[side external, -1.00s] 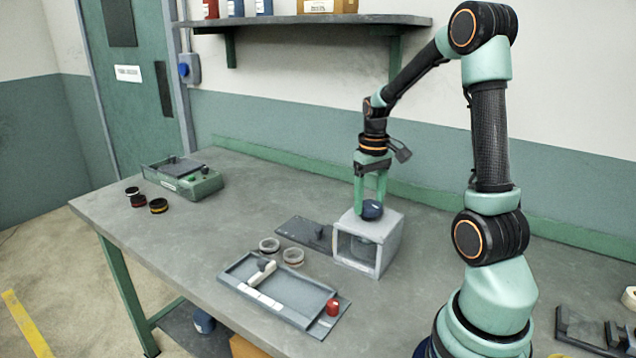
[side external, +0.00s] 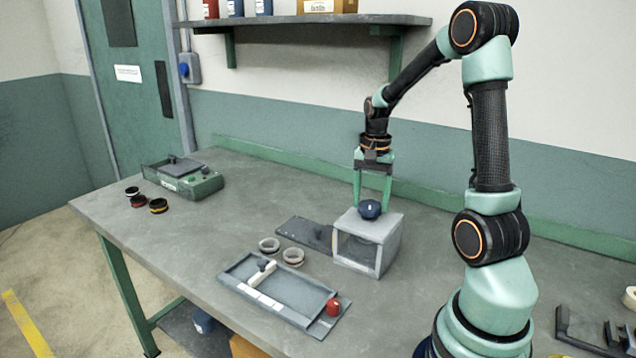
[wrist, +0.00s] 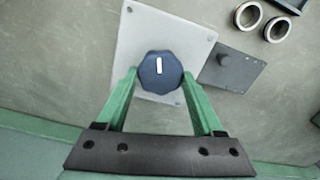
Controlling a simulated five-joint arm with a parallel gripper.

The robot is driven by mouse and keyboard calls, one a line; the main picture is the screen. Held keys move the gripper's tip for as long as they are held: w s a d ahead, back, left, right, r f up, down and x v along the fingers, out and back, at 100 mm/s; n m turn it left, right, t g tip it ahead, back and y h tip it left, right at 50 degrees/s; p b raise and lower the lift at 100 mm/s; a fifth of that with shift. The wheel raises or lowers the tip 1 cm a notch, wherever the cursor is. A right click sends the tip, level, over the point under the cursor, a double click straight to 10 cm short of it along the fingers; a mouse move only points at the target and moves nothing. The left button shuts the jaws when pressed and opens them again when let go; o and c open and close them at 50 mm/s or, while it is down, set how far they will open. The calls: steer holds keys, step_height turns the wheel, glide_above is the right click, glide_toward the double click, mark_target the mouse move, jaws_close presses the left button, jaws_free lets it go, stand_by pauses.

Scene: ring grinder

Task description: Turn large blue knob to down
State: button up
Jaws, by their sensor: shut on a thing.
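The large blue knob (side external: 370,209) sits on top of the light grey box (side external: 368,241), which has a windowed front. In the wrist view the knob (wrist: 161,72) is dark blue and many-sided, with a white line on its face running up and down the picture. My gripper (side external: 371,205) points straight down over the box. Its two green fingers are shut on the knob, one on each side, as the wrist view (wrist: 160,80) shows. The finger contact is partly hidden by the knob in the side view.
A dark plate (side external: 306,233) with a small knob lies left of the box. Two rings (side external: 281,251) and a grey tray (side external: 280,287) with a red knob (side external: 333,307) are in front. A green device (side external: 182,180) and several dark rings (side external: 146,201) stand far left.

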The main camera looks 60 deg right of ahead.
steer(key=m, duration=0.5)
steer(key=shift+s+r+m, duration=0.1)
steer(key=shift+m, duration=0.2)
steer(key=m, duration=1.1)
steer(key=shift+s+a, duration=0.1)
steer(key=m, duration=0.5)
steer(key=shift+m, duration=0.4)
steer(key=o, duration=1.4)
